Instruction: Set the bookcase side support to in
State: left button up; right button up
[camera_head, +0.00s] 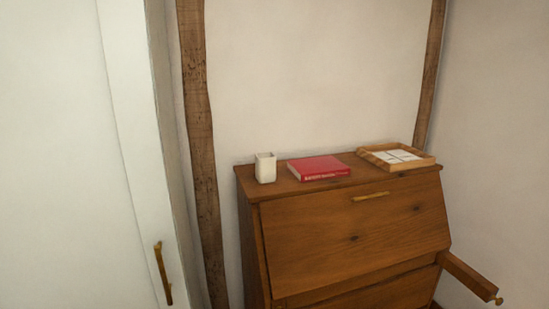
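A brown wooden bureau (345,240) with a slanted front stands against the wall. The slanted front panel is closed and has a brass bar handle (371,196). At the right side a wooden support bar (468,276) sticks out forward from the bureau. A small brass knob (498,301) is on its near end. No such bar sticks out at the left side in the part I see. The lower part of the bureau is cut off by the picture edge. Neither of my grippers is in view.
On the bureau top stand a white square cup (265,168), a red book (319,168) and a wooden tray (429,161) with white pieces. A white door (75,160) with a brass handle (162,272) is at the left. A wall is close on the right.

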aim_at(486, 291)
jog(key=z, duration=1.55)
jog(key=i+l+u, duration=0.1)
jog(key=i+l, duration=0.5)
jog(key=l, duration=0.15)
jog(key=i+l+u, duration=0.15)
jog(key=i+l, duration=0.15)
jog(key=i+l+u, duration=0.1)
jog(key=i+l, duration=0.15)
jog(key=l, duration=0.25)
jog(key=i+l, duration=0.25)
jog(key=l, duration=0.2)
jog(key=u, duration=0.05)
